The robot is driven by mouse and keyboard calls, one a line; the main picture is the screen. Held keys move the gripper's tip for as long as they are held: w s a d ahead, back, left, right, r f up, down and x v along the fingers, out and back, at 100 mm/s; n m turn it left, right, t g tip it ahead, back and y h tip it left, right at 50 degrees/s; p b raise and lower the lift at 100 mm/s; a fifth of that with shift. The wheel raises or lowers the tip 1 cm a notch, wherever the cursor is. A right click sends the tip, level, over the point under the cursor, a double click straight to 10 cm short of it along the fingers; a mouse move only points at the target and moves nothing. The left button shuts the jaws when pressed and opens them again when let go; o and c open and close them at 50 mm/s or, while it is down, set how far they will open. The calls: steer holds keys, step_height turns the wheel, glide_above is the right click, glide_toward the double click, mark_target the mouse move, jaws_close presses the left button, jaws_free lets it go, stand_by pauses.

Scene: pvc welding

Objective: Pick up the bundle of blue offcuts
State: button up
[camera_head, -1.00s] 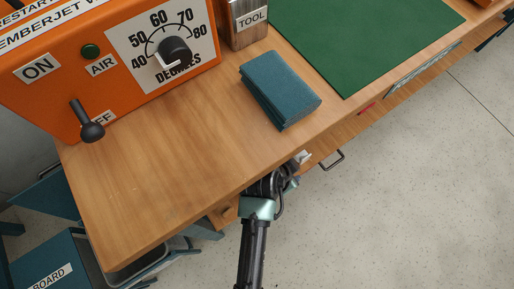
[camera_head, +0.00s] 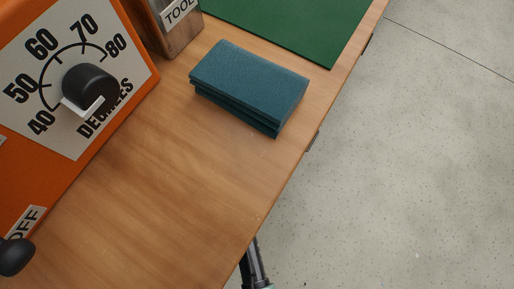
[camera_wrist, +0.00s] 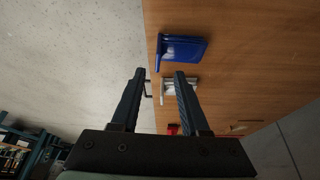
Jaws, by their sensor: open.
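The bundle of blue offcuts (camera_head: 250,85) lies flat on the wooden bench top as a stack of dark teal-blue sheets, near the bench's right edge in the head view. My gripper (camera_wrist: 159,74) shows in the wrist view with its two dark fingers apart and nothing between them. It faces a wooden surface and is away from the bundle. In the head view only a piece of my arm shows at the bottom, beyond the bench edge; the gripper is hidden there. I cannot make out the bundle in the wrist view.
An orange machine (camera_head: 40,185) with a degrees dial (camera_head: 90,88) stands left of the bundle. A tool holder (camera_head: 170,22) and a green mat (camera_head: 290,25) lie behind it. Bench top before the bundle is clear. The wrist view shows a bright blue object (camera_wrist: 182,50) and a small red one (camera_wrist: 172,129).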

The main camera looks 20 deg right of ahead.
steer(key=b+x, duration=0.3)
steer(key=x, duration=0.2)
steer(key=shift+s+d+b, duration=0.15)
steer(key=shift+b, duration=0.2)
jaws_close()
stand_by(1.1)
